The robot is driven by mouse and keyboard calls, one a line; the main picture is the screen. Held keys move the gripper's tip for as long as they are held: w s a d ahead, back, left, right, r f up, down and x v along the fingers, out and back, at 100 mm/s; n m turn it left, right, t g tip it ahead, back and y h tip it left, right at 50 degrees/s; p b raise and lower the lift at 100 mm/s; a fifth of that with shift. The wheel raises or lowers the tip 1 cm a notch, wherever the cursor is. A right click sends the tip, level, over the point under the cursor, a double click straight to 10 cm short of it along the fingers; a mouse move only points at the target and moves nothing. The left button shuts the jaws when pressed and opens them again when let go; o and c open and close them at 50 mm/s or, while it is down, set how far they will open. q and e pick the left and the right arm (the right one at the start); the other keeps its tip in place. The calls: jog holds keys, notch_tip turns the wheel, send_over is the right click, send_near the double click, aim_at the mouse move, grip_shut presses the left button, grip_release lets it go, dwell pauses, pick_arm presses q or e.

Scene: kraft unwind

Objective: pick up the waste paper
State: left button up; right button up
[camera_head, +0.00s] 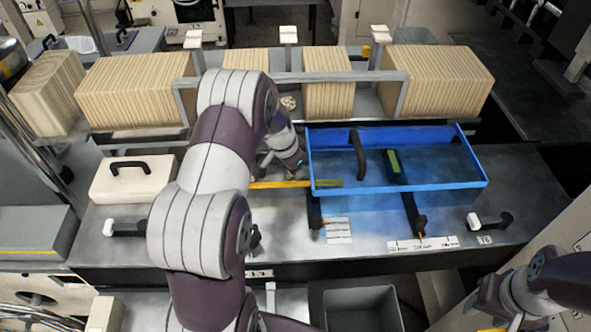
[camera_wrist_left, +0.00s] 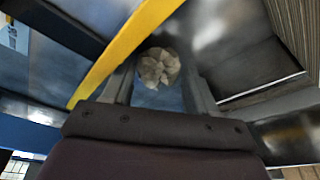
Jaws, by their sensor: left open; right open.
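The waste paper is a crumpled pale beige ball (camera_wrist_left: 158,68). In the left wrist view it lies ahead of and between the fingers of my left gripper (camera_wrist_left: 157,88), which is open, with no clear contact visible. In the head view my left gripper (camera_head: 272,166) points down at the metal table beside the blue tray, partly hidden by its own arm. A small crumpled pale piece (camera_head: 289,102) shows near the board stacks; I cannot tell if it is the same ball. My right gripper (camera_head: 492,302) is open and empty at the lower right.
A blue tray (camera_head: 470,184) with a black handle stands right of my left gripper. Stacks of brown boards (camera_head: 437,82) stand behind a grey rail (camera_head: 300,77). A white block with a black handle (camera_head: 120,182) stands at left.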

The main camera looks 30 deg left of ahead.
pick_arm(q)
jog(key=shift+w+f, duration=0.1)
jog(key=shift+c, duration=0.7)
jog(key=c, duration=0.5)
jog(key=shift+c, duration=0.3)
